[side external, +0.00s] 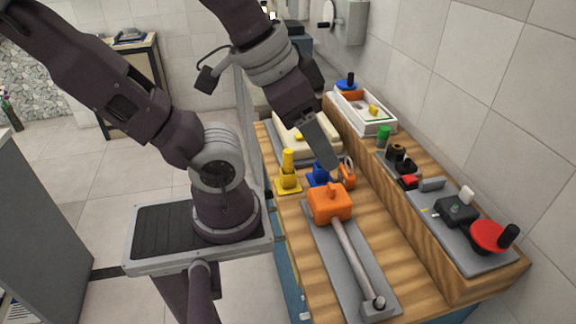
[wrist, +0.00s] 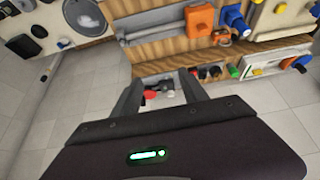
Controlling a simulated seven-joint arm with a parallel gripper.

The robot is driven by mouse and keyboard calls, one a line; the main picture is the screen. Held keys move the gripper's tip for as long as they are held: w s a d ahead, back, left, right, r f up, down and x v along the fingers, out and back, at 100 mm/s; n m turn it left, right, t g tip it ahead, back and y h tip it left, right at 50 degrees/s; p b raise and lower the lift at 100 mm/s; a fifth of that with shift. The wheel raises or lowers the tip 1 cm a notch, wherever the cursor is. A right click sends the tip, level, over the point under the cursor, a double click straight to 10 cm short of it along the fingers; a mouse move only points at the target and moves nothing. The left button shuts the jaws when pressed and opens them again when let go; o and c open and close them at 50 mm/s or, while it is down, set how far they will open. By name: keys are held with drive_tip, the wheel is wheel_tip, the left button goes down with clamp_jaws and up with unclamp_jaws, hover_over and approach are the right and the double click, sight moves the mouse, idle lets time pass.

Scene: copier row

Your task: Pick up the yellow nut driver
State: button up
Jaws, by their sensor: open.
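A yellow tool with an upright rounded handle, which looks like the yellow nut driver (side external: 288,160), stands in a square yellow base (side external: 288,186) on the wooden bench, at its left edge in the side view. A small yellow patch (wrist: 257,2) at the top edge of the wrist view may be the same piece. My gripper (side external: 334,172) is to the right of the yellow tool in the side view, apart from it, and overlaps a blue piece (side external: 319,174). In the wrist view my gripper (wrist: 163,90) has its fingers spread and nothing held between them.
An orange block (side external: 329,202) with a long grey bar lies on a grey plate in front. An orange piece (side external: 347,172) stands beside the blue one. A raised shelf (side external: 400,205) along the wall bears a white tray (side external: 345,108), a green piece (side external: 383,133) and a red disc (side external: 489,235).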

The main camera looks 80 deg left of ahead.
drive_tip(key=w+a+f+m+t+y, duration=0.1)
drive_tip(key=w+a+m+y, duration=0.2)
drive_tip(key=w+a, duration=0.65)
drive_tip(key=w+a+f+m+t+y, duration=0.1)
drive_tip(key=w+a+m+y, duration=0.4)
drive_tip(key=a, duration=0.7)
drive_tip(key=m+g+h, duration=0.8)
drive_tip(key=m, duration=0.5)
hover_over(288, 159)
drive_tip(key=a, duration=0.1)
drive_tip(key=f, duration=1.7)
drive_tip(key=shift+w+a+f, duration=0.1)
drive_tip(key=shift+w, duration=0.15)
drive_tip(key=f, duration=0.6)
drive_tip(key=shift+s+a+f, duration=0.1)
drive_tip(key=shift+a+f, duration=0.1)
drive_tip(key=shift+f, duration=0.2)
clamp_jaws()
